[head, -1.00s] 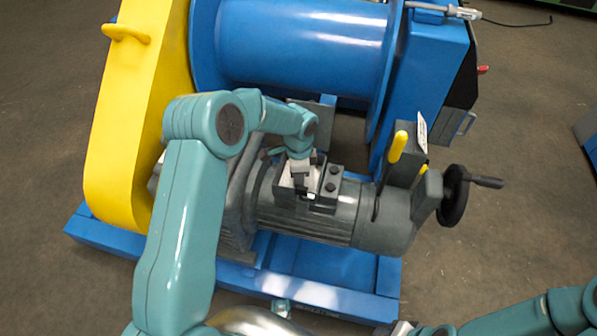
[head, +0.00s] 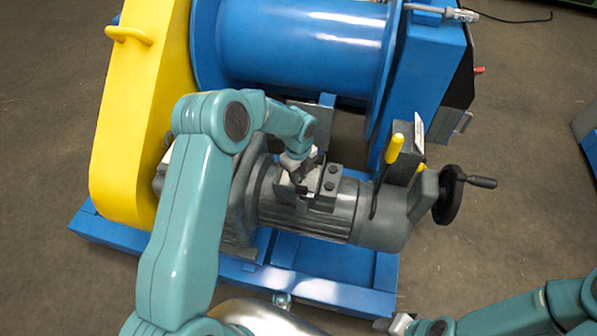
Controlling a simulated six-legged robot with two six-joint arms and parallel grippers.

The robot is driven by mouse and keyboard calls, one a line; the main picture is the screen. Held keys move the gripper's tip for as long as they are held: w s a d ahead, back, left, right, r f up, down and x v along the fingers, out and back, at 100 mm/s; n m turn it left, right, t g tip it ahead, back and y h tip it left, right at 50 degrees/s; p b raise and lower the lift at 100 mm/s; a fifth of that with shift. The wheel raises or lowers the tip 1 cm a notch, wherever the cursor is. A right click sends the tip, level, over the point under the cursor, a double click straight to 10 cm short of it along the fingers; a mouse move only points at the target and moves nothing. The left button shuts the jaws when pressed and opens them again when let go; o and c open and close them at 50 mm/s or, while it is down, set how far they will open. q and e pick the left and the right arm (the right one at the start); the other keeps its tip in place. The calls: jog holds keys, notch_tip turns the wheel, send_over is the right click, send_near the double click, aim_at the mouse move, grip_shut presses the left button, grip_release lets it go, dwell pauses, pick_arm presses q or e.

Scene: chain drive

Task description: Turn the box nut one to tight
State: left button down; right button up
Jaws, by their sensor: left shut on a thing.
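The grey terminal box (head: 325,203) sits on top of the grey motor (head: 290,218). Dark round nuts (head: 332,170) show on its right part. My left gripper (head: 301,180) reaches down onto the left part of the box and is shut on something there. The fingers and wrist hide what they hold, so I cannot see the box nut itself or how tight it is. My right gripper (head: 393,325) shows only in part at the bottom edge, well away from the box; its jaws are too small and cut off to read.
A yellow chain guard (head: 135,130) stands at the left and a blue drum (head: 300,45) behind. A lever with a yellow grip (head: 394,148) and a black handwheel (head: 450,195) stand to the right. The blue base frame (head: 330,292) runs along the front.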

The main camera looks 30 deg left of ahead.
pick_arm(q)
jog(key=shift+w+r+m+p, duration=0.1)
jog(key=shift+m+p, duration=0.1)
jog(key=shift+m, duration=0.65)
jog(key=shift+r+m+p, duration=0.1)
jog(key=shift+m+p, duration=0.05)
jog(key=shift+m, duration=0.7)
jog(key=c, duration=1.2)
grip_release()
jog(key=shift+o, duration=1.4)
jog(key=shift+f, duration=0.1)
notch_tip(320, 180, up, 16)
jog(key=p, duration=0.2)
jog(key=shift+r, duration=0.25)
